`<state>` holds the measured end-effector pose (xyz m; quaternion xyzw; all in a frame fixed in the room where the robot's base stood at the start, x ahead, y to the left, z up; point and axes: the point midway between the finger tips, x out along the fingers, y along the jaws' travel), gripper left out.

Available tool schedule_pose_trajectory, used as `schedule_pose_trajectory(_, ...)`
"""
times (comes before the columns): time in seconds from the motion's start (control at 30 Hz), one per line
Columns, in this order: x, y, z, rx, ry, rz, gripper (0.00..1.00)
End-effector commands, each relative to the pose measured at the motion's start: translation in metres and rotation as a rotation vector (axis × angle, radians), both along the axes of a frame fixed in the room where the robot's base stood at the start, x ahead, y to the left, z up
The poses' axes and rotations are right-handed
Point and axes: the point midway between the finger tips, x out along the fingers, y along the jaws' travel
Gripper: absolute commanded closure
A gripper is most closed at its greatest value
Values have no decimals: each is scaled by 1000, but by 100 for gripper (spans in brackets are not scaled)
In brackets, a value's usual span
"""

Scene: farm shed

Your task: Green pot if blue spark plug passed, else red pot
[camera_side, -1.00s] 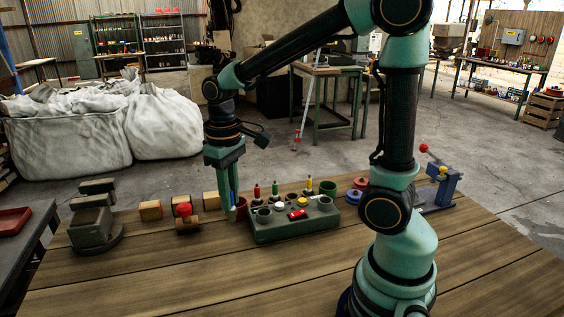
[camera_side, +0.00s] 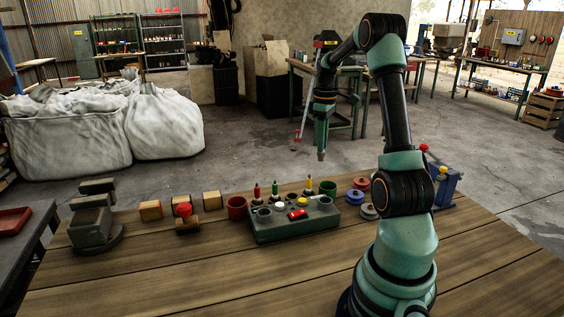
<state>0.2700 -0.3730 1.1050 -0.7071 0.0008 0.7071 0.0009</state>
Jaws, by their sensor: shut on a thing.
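My gripper (camera_side: 321,153) is raised high over the bench, above and a little left of the green pot (camera_side: 327,188). It is shut on the blue spark plug, which is small and barely discernible between the fingers in this view. The red pot (camera_side: 237,208) stands left of the green tester box (camera_side: 272,232). The green pot stands behind the box's right end. The insides of both pots are hard to see.
The tester box bears a red switch (camera_side: 297,214) and grey sockets. Red-topped (camera_side: 257,191) and yellow-topped (camera_side: 309,185) pieces stand behind it. Wooden blocks (camera_side: 150,210) and a dark vise-like device (camera_side: 95,220) are left. A blue device (camera_side: 447,186) is right. The front bench is clear.

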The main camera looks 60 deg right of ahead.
Motion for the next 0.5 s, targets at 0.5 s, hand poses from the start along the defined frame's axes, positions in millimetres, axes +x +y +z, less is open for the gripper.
schedule_pose_trajectory(0.5, -26, -29, -26, 2, 1, 2, 100)
